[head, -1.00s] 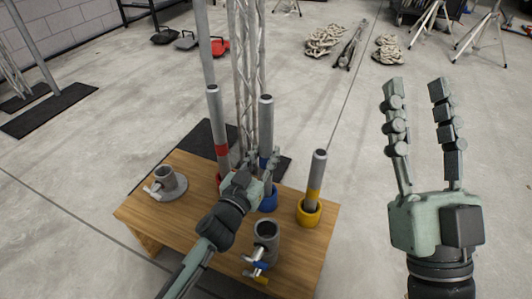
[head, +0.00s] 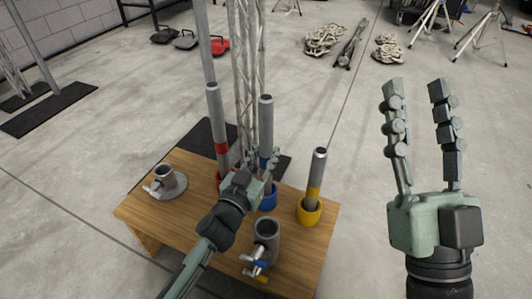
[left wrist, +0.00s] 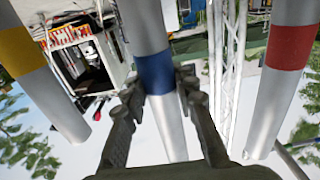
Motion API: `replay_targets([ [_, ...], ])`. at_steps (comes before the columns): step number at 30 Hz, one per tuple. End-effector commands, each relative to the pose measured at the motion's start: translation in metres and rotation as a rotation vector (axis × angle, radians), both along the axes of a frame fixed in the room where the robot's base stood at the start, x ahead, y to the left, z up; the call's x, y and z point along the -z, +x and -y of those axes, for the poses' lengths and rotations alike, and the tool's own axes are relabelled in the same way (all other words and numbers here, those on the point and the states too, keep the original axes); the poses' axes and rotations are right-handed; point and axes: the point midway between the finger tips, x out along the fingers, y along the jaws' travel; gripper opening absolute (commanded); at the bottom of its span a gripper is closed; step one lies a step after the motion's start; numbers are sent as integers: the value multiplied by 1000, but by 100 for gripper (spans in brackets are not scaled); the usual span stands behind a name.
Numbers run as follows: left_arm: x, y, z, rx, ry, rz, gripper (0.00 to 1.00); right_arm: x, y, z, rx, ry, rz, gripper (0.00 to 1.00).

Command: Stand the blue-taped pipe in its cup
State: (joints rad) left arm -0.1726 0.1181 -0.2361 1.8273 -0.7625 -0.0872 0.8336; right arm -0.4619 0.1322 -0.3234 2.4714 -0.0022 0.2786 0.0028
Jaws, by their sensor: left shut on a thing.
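The blue-taped pipe (head: 266,125) stands upright in the blue cup (head: 268,199) on the wooden table. Its blue tape band (left wrist: 156,74) shows between my fingers in the left wrist view. My left gripper (head: 264,172) is shut on this pipe around the tape, low above the cup; its fingers (left wrist: 160,95) lie on both sides of the pipe. The pipe's foot is inside the cup, and whether it touches the bottom is hidden. My right gripper (head: 418,88) is open and empty, raised to the right of the table.
A red-taped pipe (head: 217,120) stands behind on the left, its red cup partly hidden by my gripper. A yellow-taped pipe (head: 316,170) stands in a yellow cup (head: 309,212) on the right. A clamp stand (head: 166,182) and another clamp (head: 266,235) sit on the table (head: 190,215). A truss (head: 246,70) rises behind.

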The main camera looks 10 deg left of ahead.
Motion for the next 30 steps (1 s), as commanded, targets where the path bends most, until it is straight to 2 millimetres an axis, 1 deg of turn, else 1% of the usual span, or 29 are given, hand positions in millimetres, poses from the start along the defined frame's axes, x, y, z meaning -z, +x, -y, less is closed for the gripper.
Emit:
replay_targets([
  [1, 1, 0, 0, 0, -1, 1, 0, 1, 0, 0, 1, -1, 0, 40],
  [2, 0, 0, 0, 0, 0, 1, 30, 0, 0, 0, 1, 0, 1, 40],
  [7, 0, 0, 0, 0, 0, 0, 51, 0, 0, 0, 1, 0, 1, 40],
  [16, 2, -1, -1, -1, 1, -4, 52, 0, 0, 0, 0, -1, 1, 40],
  [19, 3, -9, -2, -1, 0, -4, 52, 0, 0, 0, 0, -1, 1, 40],
  [23, 3, -30, -6, -2, 0, -5, 52, 0, 0, 0, 0, -1, 1, 40],
  [30, 3, -81, -16, -2, -1, -5, 52, 0, 0, 0, 0, -1, 1, 40],
])
